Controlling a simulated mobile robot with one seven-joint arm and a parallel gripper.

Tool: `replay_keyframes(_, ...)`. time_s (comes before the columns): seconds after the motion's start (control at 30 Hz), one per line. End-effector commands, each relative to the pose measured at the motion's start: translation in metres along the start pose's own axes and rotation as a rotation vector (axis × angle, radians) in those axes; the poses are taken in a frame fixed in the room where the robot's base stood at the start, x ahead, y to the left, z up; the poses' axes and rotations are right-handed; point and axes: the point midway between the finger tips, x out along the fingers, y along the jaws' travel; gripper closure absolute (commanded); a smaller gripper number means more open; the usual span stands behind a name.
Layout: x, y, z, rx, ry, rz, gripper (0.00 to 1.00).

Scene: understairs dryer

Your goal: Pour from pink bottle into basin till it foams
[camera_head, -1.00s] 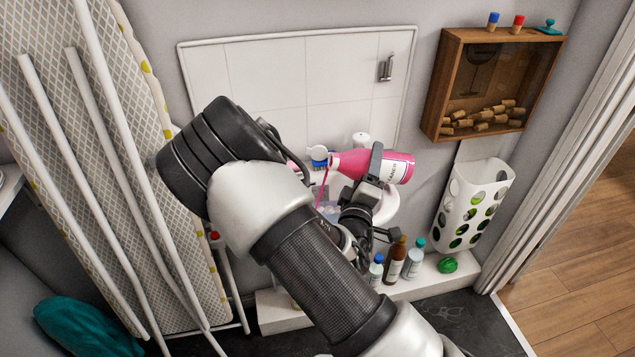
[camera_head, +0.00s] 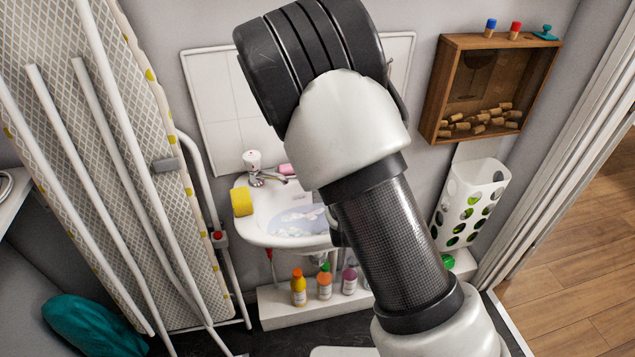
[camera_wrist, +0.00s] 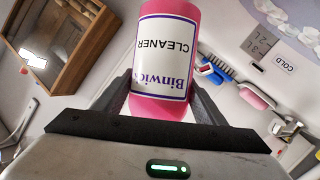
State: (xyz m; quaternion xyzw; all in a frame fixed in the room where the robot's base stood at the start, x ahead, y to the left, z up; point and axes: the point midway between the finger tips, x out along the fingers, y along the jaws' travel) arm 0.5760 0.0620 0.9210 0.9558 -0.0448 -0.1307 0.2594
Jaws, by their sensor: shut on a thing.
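In the head view my arm hides both the bottle and the gripper. The white basin (camera_head: 262,222) is on the wall at the centre, partly covered by my arm. White foam (camera_head: 300,222) lies on bluish water in its bowl. Part of this foamy water also shows at the top of the wrist view (camera_wrist: 275,18). No pink stream is visible.
A yellow sponge (camera_head: 242,202) sits on the basin's left rim beside the tap (camera_head: 262,172). Several bottles (camera_head: 324,283) stand on the white ledge below. A wooden cork box (camera_head: 490,85) and a white perforated holder (camera_head: 472,205) are on the right. An ironing board (camera_head: 140,150) leans left.

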Motion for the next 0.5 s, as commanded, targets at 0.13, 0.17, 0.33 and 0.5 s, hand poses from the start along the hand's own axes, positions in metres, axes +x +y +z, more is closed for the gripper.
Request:
replay_keyframes(0.13, 0.002, 0.012, -0.005, 0.177, -0.034, -0.062, 0.78)
replay_keyframes(0.17, 0.002, 0.013, -0.004, 0.207, -0.041, -0.076, 0.78)
replay_keyframes(0.33, 0.005, 0.009, 0.004, 0.365, -0.077, -0.145, 0.78)
replay_keyframes(0.5, 0.003, 0.012, -0.002, 0.459, -0.099, -0.187, 0.78)
